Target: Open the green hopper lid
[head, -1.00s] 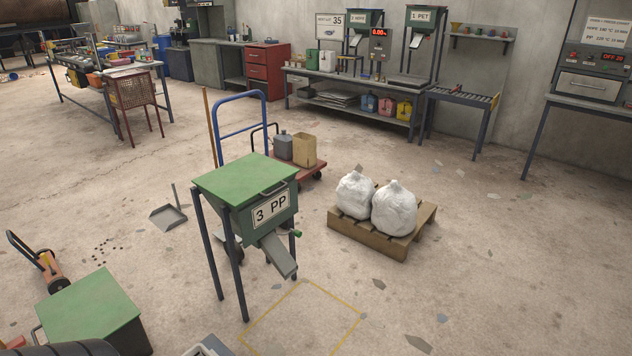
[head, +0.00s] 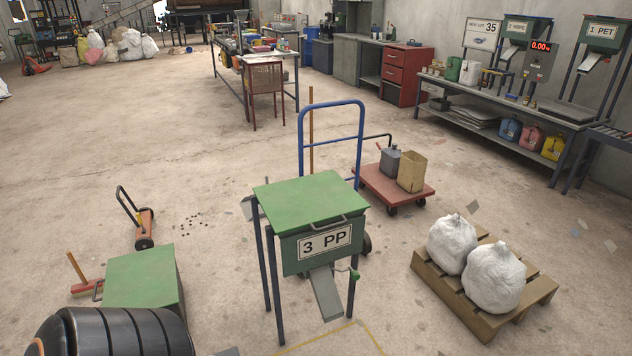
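The green hopper (head: 318,245) marked "3 PP" stands on dark legs just right of the middle in the head view. Its flat green lid (head: 309,202) lies shut on top. A handle (head: 328,223) sits at the lid's front edge, above the label. A grey chute (head: 326,293) slopes down from the hopper's front, with a small green-knobbed lever (head: 354,275) beside it. Neither of my grippers shows in this view.
A wooden pallet (head: 540,291) with two white sacks (head: 494,277) lies to the right. A red flatbed cart (head: 373,183) with a blue handle stands behind the hopper. A green box (head: 142,277) and a black ribbed drum (head: 113,334) are at the lower left. Floor farther left is open.

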